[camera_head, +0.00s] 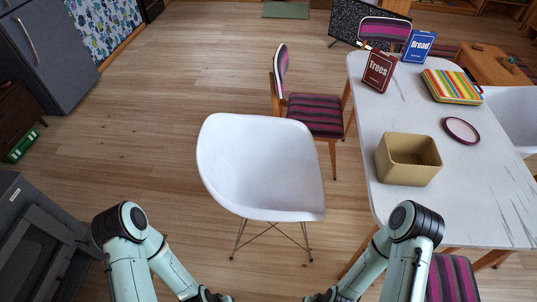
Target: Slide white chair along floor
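The white chair (262,165) stands upright on the wooden floor in the middle of the view. It has a moulded shell seat on thin wire legs. My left gripper (214,296) and my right gripper (322,296) are at the bottom edge, below the chair's legs in the picture. Both are dark, small and cut off by the frame, so their fingers cannot be made out. Both appear apart from the chair.
A white table (462,205) stands close on the right, with a woven basket (408,160) near its edge. A striped chair (315,115) is just beyond the white chair. A dark cabinet (40,245) is at lower left. The floor (150,120) to the left is clear.

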